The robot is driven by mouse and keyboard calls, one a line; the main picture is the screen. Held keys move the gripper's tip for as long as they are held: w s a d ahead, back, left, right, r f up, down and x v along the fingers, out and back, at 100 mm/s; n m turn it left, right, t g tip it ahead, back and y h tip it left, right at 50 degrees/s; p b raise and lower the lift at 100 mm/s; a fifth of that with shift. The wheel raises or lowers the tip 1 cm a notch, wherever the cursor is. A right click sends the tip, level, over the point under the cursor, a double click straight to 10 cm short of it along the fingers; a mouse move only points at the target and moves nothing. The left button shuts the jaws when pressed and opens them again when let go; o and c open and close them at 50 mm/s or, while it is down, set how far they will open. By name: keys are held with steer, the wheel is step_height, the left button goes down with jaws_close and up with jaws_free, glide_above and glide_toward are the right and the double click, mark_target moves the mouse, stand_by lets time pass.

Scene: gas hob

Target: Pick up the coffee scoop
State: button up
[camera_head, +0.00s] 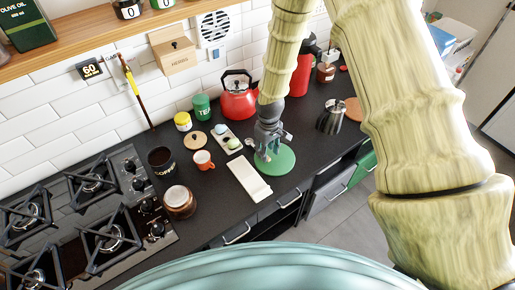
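I cannot clearly make out a coffee scoop. A black canister marked "COFFEE" (162,161) stands on the dark worktop beside the hob. My gripper (266,153) points down over the round green mat (283,163), right of the long white tray (247,181). Its fingers are small and dark in this view, so whether they are open, or hold anything, is unclear. A small pale shape lies beside the fingers, and I cannot tell what it is. My gripper and arm hide part of the mat and the worktop behind.
The gas hob (75,222) fills the left. A copper-brown pot (179,202), orange mug (203,160), wooden lid (196,140), green tin (202,106), red kettle (238,103) and steel jug (331,117) stand around. A wooden shelf (115,32) runs above.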

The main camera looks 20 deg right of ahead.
steer(key=shift+f+p, duration=0.75)
steer(key=shift+f, duration=0.9)
jaws_close()
